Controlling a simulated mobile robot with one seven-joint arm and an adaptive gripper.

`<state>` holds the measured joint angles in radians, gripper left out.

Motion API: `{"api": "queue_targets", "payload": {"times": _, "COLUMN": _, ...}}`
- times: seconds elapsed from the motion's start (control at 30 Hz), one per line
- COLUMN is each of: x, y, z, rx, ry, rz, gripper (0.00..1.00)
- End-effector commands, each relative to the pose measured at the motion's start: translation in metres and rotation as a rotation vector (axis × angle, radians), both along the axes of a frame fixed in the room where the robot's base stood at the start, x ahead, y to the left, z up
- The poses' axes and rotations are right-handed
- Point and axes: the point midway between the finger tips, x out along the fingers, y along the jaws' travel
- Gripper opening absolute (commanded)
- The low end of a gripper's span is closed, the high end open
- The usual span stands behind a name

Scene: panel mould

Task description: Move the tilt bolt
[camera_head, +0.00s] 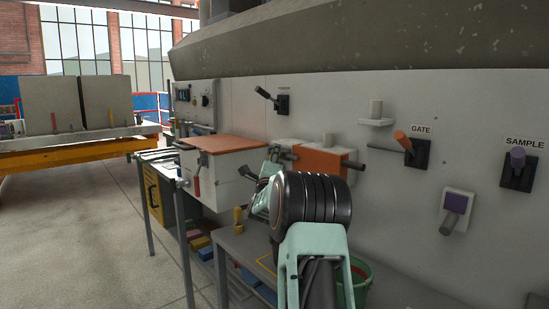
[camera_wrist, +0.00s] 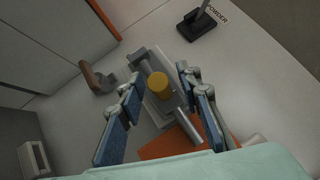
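A grey bolt bar (camera_wrist: 142,66) with a yellow round knob (camera_wrist: 160,86) sits on a pale mount on the wall panel in the wrist view; no label on it is readable, so I cannot confirm it is the tilt bolt. My gripper (camera_wrist: 159,80) is open, with one blue-padded finger on each side of the knob and gaps between. In the head view my wrist and forearm hide most of the gripper and the bolt.
An orange box (camera_head: 318,160) with dark handles is right of my gripper. Levers marked GATE (camera_head: 402,140) and SAMPLE (camera_head: 517,157) are further right. A POWDER lever (camera_wrist: 195,24) is at the top of the wrist view. A white box with a red-brown lid (camera_head: 221,145) stands left.

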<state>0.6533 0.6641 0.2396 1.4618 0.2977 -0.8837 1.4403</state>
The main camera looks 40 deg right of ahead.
Motion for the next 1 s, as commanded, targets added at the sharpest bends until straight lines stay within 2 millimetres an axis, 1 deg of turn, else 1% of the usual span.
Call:
{"api": "queue_targets", "payload": {"times": 0.2, "x": 0.0002, "y": -0.0001, "z": 0.0002, "rx": 0.000, "ry": 0.000, "rz": 0.000, "gripper": 0.32}}
{"api": "queue_targets", "payload": {"times": 0.27, "x": 0.0002, "y": 0.0000, "z": 0.0002, "rx": 0.000, "ry": 0.000, "rz": 0.000, "gripper": 0.27}}
{"api": "queue_targets", "payload": {"times": 0.5, "x": 0.0001, "y": 0.0001, "z": 0.0003, "rx": 0.000, "ry": 0.000, "rz": 0.000, "gripper": 0.00}}
{"api": "queue_targets", "payload": {"times": 0.83, "x": 0.0003, "y": 0.0002, "z": 0.0000, "rx": 0.000, "ry": 0.000, "rz": 0.000, "gripper": 0.00}}
{"api": "queue_targets", "payload": {"times": 1.0, "x": 0.0094, "y": 0.0014, "z": -0.0031, "rx": -0.001, "ry": -0.004, "rz": 0.002, "gripper": 0.00}}
